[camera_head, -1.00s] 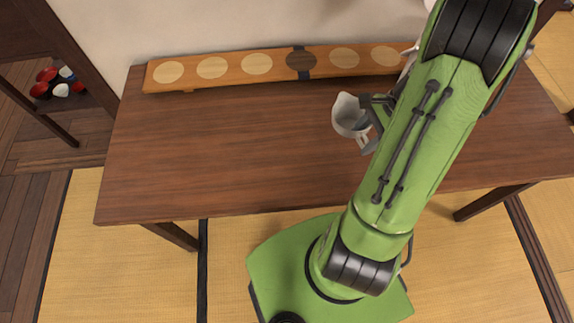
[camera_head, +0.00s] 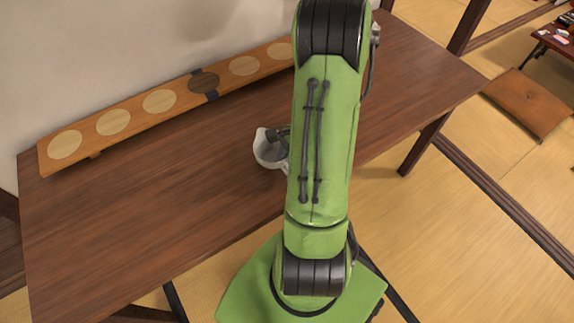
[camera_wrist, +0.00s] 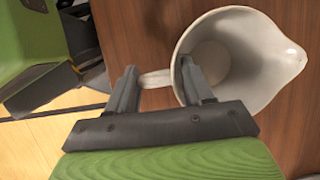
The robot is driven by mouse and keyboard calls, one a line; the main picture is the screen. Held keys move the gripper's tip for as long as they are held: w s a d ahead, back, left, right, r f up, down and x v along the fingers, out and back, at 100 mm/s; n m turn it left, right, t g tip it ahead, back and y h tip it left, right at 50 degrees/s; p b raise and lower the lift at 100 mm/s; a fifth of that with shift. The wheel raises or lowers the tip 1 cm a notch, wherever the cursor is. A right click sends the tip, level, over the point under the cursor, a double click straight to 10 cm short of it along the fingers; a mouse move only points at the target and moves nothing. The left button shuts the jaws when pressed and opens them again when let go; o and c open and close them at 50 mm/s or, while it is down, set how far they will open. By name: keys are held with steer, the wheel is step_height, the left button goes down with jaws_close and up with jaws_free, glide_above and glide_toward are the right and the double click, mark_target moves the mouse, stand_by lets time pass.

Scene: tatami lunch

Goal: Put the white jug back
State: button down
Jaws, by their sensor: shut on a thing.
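The white jug (camera_head: 266,151) is over the wooden table (camera_head: 150,215), just left of my green arm in the head view. My arm hides part of it there. In the wrist view the jug (camera_wrist: 246,58) shows its open mouth, empty inside, with the spout to the right and the handle to the left. My gripper (camera_wrist: 160,85) is shut on the jug at its handle side, one finger left of the handle and one over the rim. I cannot tell whether the jug touches the table.
A long raised wooden board (camera_head: 135,117) with several pale round spots and one dark round spot (camera_head: 204,82) lies along the table's back edge by the wall. The table's left part is clear. A brown cushion (camera_head: 527,103) lies on the floor at right.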

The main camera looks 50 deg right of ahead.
steer(key=shift+f, duration=0.15)
steer(key=shift+c, duration=2.2)
jaws_free()
